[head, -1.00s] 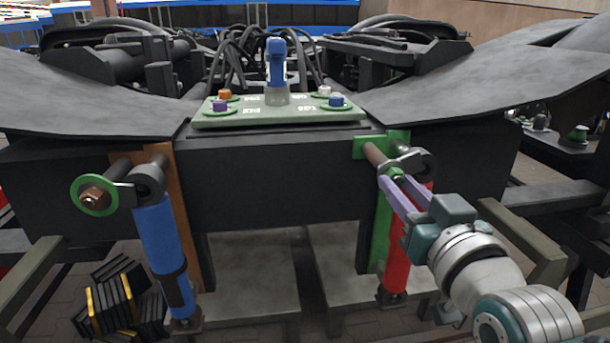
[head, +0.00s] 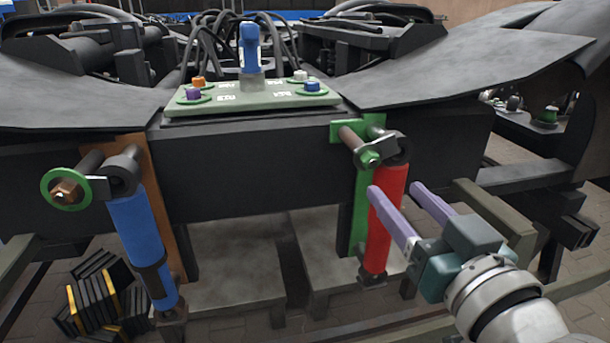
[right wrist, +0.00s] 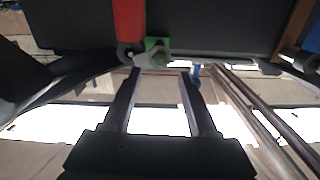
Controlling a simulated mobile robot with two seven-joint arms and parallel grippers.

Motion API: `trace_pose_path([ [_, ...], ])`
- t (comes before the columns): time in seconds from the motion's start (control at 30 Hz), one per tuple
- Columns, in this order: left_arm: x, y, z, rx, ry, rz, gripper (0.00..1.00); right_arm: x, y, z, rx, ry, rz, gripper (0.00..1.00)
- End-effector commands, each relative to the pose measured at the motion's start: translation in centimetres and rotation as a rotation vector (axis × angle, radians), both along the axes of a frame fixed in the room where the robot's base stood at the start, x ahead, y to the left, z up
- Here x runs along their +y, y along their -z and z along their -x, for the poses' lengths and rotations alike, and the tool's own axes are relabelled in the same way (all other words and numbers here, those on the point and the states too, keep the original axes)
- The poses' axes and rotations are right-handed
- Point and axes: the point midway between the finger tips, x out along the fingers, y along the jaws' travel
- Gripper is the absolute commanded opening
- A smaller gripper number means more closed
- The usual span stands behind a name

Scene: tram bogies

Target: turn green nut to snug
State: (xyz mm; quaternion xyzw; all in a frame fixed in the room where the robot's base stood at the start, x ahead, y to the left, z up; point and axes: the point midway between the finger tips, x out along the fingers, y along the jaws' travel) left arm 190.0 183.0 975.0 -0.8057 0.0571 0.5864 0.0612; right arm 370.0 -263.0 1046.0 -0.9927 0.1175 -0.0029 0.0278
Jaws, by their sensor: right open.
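The green nut (head: 368,158) sits on the end of the bolt at the top of the red damper (head: 387,215), in front of a green bracket (head: 358,215). My right gripper (head: 395,190) has purple fingers. It is open and empty, a little below and right of the nut, apart from it. In the right wrist view the open fingers (right wrist: 160,76) point toward the bolt end, with a green part (right wrist: 156,44) beside the red damper (right wrist: 129,20). The nut's face is too small there to read clearly. My left gripper is not in view.
Olive rails (head: 495,215) stand right of my gripper.

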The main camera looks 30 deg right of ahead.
Motion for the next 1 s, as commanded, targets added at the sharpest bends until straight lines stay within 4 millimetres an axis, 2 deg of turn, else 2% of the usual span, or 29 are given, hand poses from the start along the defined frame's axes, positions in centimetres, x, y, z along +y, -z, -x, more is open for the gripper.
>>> trace_pose_path([
  [0.1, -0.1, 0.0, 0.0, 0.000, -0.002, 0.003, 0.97, 0.4, 0.1, 1.7, 0.001, 0.000, 0.000, 0.59],
  [0.3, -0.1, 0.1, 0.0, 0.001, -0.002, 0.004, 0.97, 0.7, -0.1, 2.8, -0.002, 0.001, 0.000, 0.59],
  [0.8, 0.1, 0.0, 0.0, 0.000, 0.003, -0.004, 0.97, 0.7, -0.1, 2.8, 0.006, -0.003, 0.000, 0.59],
  [0.93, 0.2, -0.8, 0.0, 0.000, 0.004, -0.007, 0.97, 1.4, -0.1, 2.5, 0.096, -0.038, -0.009, 0.59],
  [1.0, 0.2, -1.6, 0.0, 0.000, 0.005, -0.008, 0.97, 2.2, 0.1, 2.5, 0.196, -0.076, -0.017, 0.59],
])
